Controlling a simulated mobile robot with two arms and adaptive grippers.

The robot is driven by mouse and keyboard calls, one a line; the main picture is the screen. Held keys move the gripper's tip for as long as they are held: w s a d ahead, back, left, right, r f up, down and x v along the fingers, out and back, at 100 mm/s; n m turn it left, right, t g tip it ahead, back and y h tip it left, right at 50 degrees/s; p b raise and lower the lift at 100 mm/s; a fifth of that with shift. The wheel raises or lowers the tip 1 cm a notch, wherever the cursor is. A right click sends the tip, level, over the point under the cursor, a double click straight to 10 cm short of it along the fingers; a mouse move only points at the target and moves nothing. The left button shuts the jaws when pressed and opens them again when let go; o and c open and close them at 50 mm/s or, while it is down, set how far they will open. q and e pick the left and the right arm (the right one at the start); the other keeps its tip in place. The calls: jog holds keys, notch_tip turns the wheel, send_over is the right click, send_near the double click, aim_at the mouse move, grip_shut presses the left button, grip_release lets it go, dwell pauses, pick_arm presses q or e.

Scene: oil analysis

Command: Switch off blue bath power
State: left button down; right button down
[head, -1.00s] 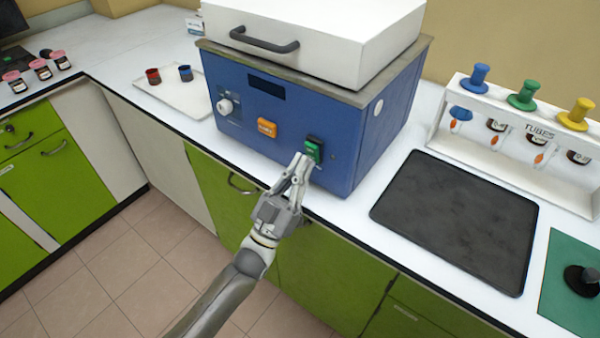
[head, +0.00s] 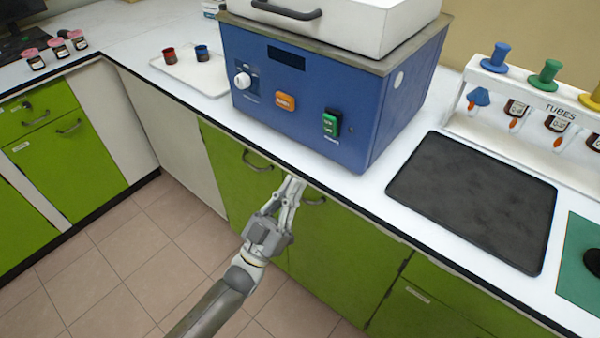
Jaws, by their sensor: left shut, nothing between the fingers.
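The blue bath (head: 300,95) stands on the white counter, with a white lid (head: 345,22) and a dark handle on top. Its front has a green power switch (head: 331,124) in a black frame, an orange button (head: 285,102), a white knob (head: 242,81) and a dark display. Whether the switch is on or off is too small to tell. My left gripper (head: 294,182) is shut and empty. It is in front of the counter edge, below and left of the switch, apart from the bath. My right gripper is out of view.
A dark mat (head: 472,200) lies right of the bath. A white tube rack (head: 540,120) with coloured stoppers stands behind it. A white tray (head: 190,75) with red and blue cups is at left. Green cabinets (head: 330,255) with handles are below the counter.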

pick_arm(q)
jog(key=shift+v, duration=0.95)
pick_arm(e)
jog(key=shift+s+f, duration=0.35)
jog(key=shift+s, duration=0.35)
pick_arm(q)
jog(key=shift+w+d+f, duration=0.1)
jog(key=shift+w+f, duration=0.05)
jog(key=shift+f, duration=0.05)
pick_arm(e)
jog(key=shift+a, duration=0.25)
